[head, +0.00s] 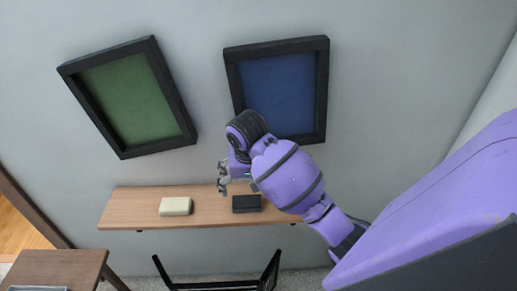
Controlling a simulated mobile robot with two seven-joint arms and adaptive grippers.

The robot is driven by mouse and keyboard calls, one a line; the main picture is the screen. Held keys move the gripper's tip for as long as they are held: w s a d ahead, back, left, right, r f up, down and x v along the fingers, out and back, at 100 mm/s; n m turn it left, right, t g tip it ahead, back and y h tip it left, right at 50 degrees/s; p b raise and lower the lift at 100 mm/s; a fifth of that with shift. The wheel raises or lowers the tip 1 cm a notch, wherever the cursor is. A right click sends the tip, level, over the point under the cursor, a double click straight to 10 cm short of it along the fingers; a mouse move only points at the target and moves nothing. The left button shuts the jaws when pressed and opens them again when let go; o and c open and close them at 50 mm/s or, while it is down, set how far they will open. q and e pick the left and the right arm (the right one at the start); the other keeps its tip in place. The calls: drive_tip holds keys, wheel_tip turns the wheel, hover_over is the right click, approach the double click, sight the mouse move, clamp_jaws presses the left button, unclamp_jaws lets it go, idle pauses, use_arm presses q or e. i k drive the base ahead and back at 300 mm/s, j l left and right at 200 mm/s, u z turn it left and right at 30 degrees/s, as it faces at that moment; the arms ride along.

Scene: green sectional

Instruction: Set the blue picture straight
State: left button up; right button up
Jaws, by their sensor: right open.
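The blue picture (279,92) in a black frame hangs on the grey wall right of centre. It is tilted slightly, with its top edge higher at the right. My right arm crosses in front of its lower left part and hides that corner. My right gripper (222,178) is open and empty, below and left of the picture's lower left corner, over the wall shelf. I cannot tell whether any part of the arm touches the frame. My left gripper is not in view.
A green picture (128,98) hangs clearly tilted to the left. A wooden shelf (140,208) below carries a cream block (175,206) and a dark block (246,203). A wooden table (55,268) stands at lower left, and a black chair-like frame (215,284) at the bottom.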

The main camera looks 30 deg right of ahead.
sight(285, 82)
drive_tip(key=z, duration=1.25)
